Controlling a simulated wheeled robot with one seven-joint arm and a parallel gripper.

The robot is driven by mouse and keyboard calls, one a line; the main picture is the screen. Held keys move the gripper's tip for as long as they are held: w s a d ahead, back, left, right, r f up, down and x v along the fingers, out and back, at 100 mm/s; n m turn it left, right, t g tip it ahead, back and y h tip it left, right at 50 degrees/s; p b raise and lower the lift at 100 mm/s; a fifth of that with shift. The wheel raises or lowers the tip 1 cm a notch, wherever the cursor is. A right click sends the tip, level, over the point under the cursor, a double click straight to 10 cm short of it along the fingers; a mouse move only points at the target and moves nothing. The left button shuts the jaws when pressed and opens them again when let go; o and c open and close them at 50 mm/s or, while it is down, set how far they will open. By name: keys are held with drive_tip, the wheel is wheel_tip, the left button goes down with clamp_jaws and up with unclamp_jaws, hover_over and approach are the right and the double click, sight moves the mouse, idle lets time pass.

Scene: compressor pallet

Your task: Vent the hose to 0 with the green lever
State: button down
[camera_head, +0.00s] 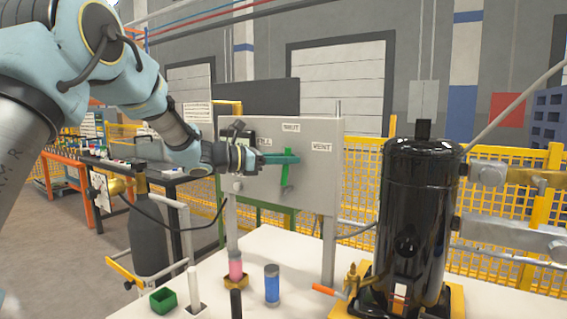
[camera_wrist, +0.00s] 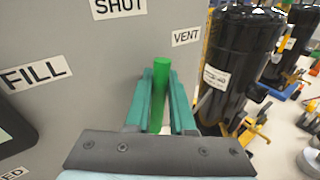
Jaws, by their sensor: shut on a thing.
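The green lever (camera_head: 287,177) is on the grey panel (camera_head: 318,188), below the SHUT label (camera_head: 290,127). The FILL label is at the left and the VENT label (camera_head: 321,147) at the right. My gripper (camera_head: 297,158) has its green fingers at the lever. In the wrist view the lever (camera_wrist: 161,78) stands between the two fingers (camera_wrist: 160,100), and they are shut on it. The lever's top end lies between SHUT and VENT in that view. A dark display (camera_wrist: 14,130) is partly cut off at the left edge, and its reading cannot be made out.
A black compressor tank (camera_head: 420,215) stands right of the panel on the white table (camera_head: 262,250). A blue cylinder (camera_head: 272,284), a green bin (camera_head: 163,300) and a brass valve with an orange handle (camera_head: 340,288) are below. A yellow mesh fence (camera_head: 365,180) runs behind.

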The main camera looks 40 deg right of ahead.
drive_tip(key=s+m+b, duration=0.1)
drive_tip(key=s+f+m+t+y+b, duration=0.1)
drive_tip(key=s+d+m+t+y+b, duration=0.1)
drive_tip(key=s+b, duration=0.1)
drive_tip(key=shift+f+m, duration=0.3)
drive_tip(key=shift+f, duration=0.1)
drive_tip(key=shift+s+d+f+m+t+y+b, duration=0.25)
drive_tip(key=shift+s+f+m+t+y+b, duration=0.35)
drive_tip(key=shift+s+f+m+t+b, duration=0.3)
drive_tip(key=shift+r, duration=0.1)
drive_tip(key=c, duration=1)
unclamp_jaws()
drive_tip(key=shift+c, duration=0.2)
drive_tip(key=b+v, duration=0.1)
drive_tip(key=v, duration=1)
drive_tip(key=shift+w, duration=0.15)
